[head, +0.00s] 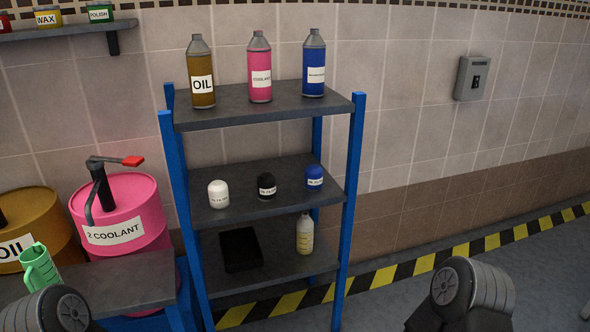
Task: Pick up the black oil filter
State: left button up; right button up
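The black oil filter (267,186) is a small dark cylinder with a pale label. It stands upright on the middle shelf (240,205) of a blue-framed rack, between a white oil filter (218,194) on its left and a blue oil filter (314,177) on its right. It is apart from both. Grey rounded parts of my two arms show at the bottom left and bottom right. Neither gripper's fingers show.
The top shelf (265,115) holds oil, coolant and blue bottles. The bottom shelf (290,266) holds a black tray (240,249) and a pale bottle (305,235). A table (125,280) with a green jug (39,267) and drums stand left. Floor is clear on the right.

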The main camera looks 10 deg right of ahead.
aim_at(266, 182)
jog(key=i+l, duration=0.25)
jog(key=i, duration=0.3)
jog(key=i+l+z, duration=0.15)
jog(key=i, duration=0.35)
jog(key=i+l+u, duration=0.35)
jog(key=l, duration=0.15)
jog(key=l+u, duration=0.35)
jog(key=l, duration=0.15)
jog(key=i+l+u, duration=0.15)
jog(key=l+u, duration=0.15)
jog(key=l, duration=0.3)
jog(key=l+u, duration=0.35)
jog(key=l, duration=0.25)
jog(key=l+u, duration=0.2)
jog(key=l, duration=0.4)
